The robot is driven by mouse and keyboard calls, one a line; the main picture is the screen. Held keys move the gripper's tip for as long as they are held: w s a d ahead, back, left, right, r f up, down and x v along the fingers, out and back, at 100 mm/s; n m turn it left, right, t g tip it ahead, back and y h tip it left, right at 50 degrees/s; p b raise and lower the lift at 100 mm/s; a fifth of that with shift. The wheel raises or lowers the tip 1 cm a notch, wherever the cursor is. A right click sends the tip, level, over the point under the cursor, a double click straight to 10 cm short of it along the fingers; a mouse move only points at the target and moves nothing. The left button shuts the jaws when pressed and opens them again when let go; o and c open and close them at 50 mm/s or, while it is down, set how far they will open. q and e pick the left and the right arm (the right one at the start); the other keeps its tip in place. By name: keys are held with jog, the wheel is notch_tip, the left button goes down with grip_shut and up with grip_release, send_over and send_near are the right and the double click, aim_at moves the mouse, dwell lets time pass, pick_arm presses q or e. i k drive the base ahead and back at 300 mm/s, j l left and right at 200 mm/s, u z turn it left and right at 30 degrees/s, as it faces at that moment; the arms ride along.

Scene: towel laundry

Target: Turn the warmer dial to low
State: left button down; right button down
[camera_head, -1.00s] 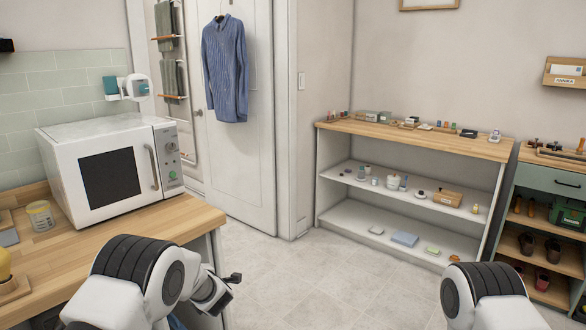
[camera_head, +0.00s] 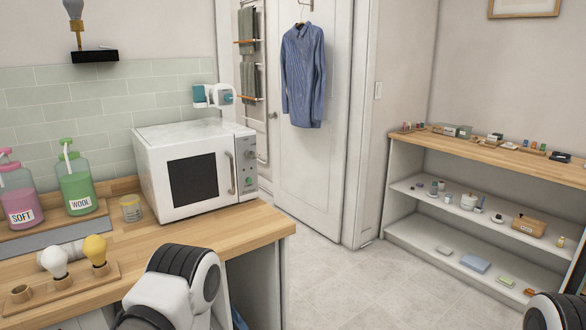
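A white box-shaped appliance (camera_head: 155,152) with a dark window stands on the wooden counter, left of centre; it looks like the warmer. Its front panel is on the right side of its face, with a grey dial (camera_head: 251,157) above a green button (camera_head: 249,181). The dial's setting is too small to read. A vertical door handle sits left of the panel, and the door is shut. My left arm shows at the bottom, in front of the counter, and my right arm at the bottom right corner. Neither gripper is in view, and nothing touches the dial.
Soap bottles labelled SOFT (camera_head: 20,205) and WOOL (camera_head: 78,190), a small jar (camera_head: 131,210) and a wooden bulb holder (camera_head: 75,287) are on the counter. A shelf unit (camera_head: 395,205) stands at right. A blue shirt (camera_head: 303,75) hangs on the door. The floor between is clear.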

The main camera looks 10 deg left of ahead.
aim_at(250, 154)
jog(key=u, duration=1.05)
jog(key=l+u, duration=0.1)
jog(key=l, duration=0.3)
jog(key=i, duration=0.15)
jog(key=i+l+z, duration=0.2)
jog(key=i+l, duration=0.2)
jog(key=i+l+z, duration=0.2)
jog(key=i, duration=0.35)
jog(key=l, duration=0.1)
